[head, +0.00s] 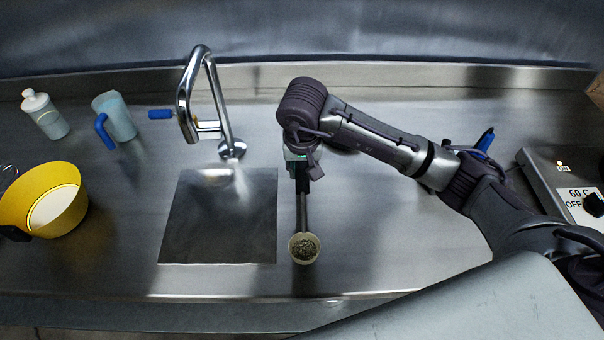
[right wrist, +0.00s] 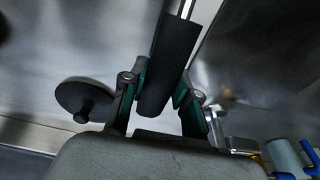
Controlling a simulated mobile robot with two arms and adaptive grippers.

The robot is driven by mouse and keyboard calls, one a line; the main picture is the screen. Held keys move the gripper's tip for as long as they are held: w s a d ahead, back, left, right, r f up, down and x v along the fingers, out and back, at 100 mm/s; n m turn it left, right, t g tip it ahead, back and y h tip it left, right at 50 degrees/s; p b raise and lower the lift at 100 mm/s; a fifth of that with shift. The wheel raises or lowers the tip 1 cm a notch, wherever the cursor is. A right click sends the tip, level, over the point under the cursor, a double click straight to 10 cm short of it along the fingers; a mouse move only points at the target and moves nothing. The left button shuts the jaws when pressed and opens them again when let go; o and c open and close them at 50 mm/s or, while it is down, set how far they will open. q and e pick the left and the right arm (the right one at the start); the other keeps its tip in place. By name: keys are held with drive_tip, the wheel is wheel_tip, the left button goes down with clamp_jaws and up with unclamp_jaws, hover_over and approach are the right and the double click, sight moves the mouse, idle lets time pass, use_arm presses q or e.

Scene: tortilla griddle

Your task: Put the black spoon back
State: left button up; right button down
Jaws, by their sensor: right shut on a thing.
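The black spoon has a dark handle (head: 303,185) and hangs down from my right gripper (head: 301,162) beside the sink in the head view. Its lower end meets a small pale-rimmed round (head: 304,248) with dark speckled contents. I cannot tell whether this is the spoon's own bowl or a cup under it. In the right wrist view, the black handle (right wrist: 168,60) lies between the teal-padded fingers of my right gripper (right wrist: 160,95), which is shut on it. My left gripper is not in view.
The sink (head: 218,225) with its tall faucet (head: 190,95) is left of the spoon. A yellow bowl (head: 12,205), a blue-handled jug (head: 118,118) and a white-capped bottle (head: 46,115) stand farther left. A heater box (head: 560,180) is at the right. A black knobbed disc (right wrist: 82,97) shows in the wrist view.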

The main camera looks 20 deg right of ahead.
sight(302, 178)
wheel_tip(302, 178, down, 4)
drive_tip(key=shift+r+p, duration=0.25)
drive_tip(key=shift+p, duration=0.5)
drive_tip(key=shift+f, duration=0.2)
drive_tip(key=shift+f+b, duration=0.2)
drive_tip(key=shift+b, duration=0.1)
drive_tip(key=c, duration=0.9)
unclamp_jaws()
drive_tip(key=shift+o, duration=0.2)
drive_tip(key=shift+r, duration=0.1)
